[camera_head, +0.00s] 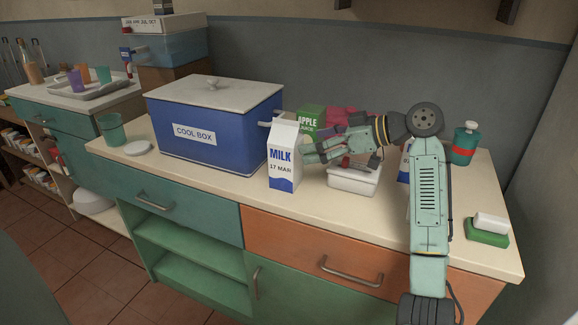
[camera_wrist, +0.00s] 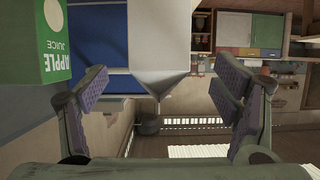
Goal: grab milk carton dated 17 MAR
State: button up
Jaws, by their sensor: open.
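The white and blue milk carton marked 17 MAR (camera_head: 284,168) stands upright on the counter, right of the cool box. My gripper (camera_head: 307,152) is open just to the right of it, fingers pointing at its side. In the wrist view, which is upside down, the white carton (camera_wrist: 158,38) shows ahead between the spread fingers of my gripper (camera_wrist: 162,88). I see no clear contact. Another white and blue carton (camera_head: 404,168) is mostly hidden behind my arm, its date unreadable.
The blue cool box (camera_head: 240,142) stands close left of the carton. A green apple juice carton (camera_head: 312,117) is behind, also at upper left in the wrist view (camera_wrist: 38,40). A white tub (camera_head: 353,180) sits below my gripper. The front counter strip is clear.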

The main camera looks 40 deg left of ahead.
aim_at(286, 147)
jog(key=p+x, duration=0.2)
jog(key=x, duration=0.5)
jog(key=shift+a+r, duration=0.15)
jog(key=shift+a, duration=0.05)
jog(key=shift+s+a+f+p, duration=0.15)
jog(key=shift+a+f+p, duration=0.2)
jog(key=shift+a, duration=0.15)
jog(key=shift+c, duration=0.6)
jog(key=shift+r, duration=0.15)
grip_shut()
